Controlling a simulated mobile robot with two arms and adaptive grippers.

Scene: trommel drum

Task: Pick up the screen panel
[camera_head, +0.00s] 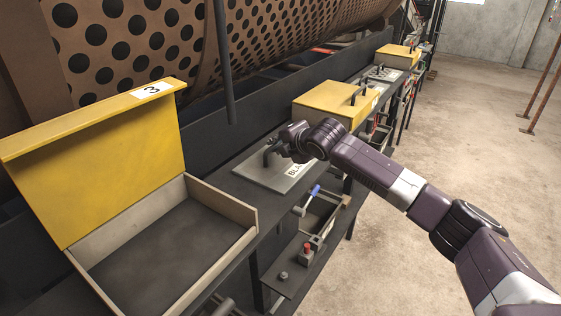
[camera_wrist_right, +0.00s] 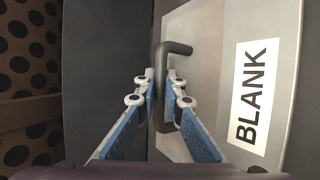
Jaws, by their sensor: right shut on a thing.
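A flat grey panel (camera_head: 258,174) with a dark bent handle lies on the dark ledge in the middle of the head view. It carries a white label reading BLANK, clear on the panel (camera_wrist_right: 212,50) in the right wrist view. My right gripper (camera_wrist_right: 161,92) is shut on the panel's handle (camera_wrist_right: 177,47), with a blue-backed finger on each side. In the head view my right gripper (camera_head: 283,148) is at the handle above the panel. Another grey plate (camera_head: 388,76) with a handle lies farther back; whether it is a screen panel I cannot tell. My left gripper is out of view.
An open box with a yellow lid (camera_head: 105,170) marked 3 stands at left. Closed yellow boxes (camera_head: 325,102) (camera_head: 398,54) stand farther along. The perforated drum (camera_head: 150,40) rises behind. A lower shelf (camera_head: 285,265) holds small tools. Concrete floor at right is mostly clear.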

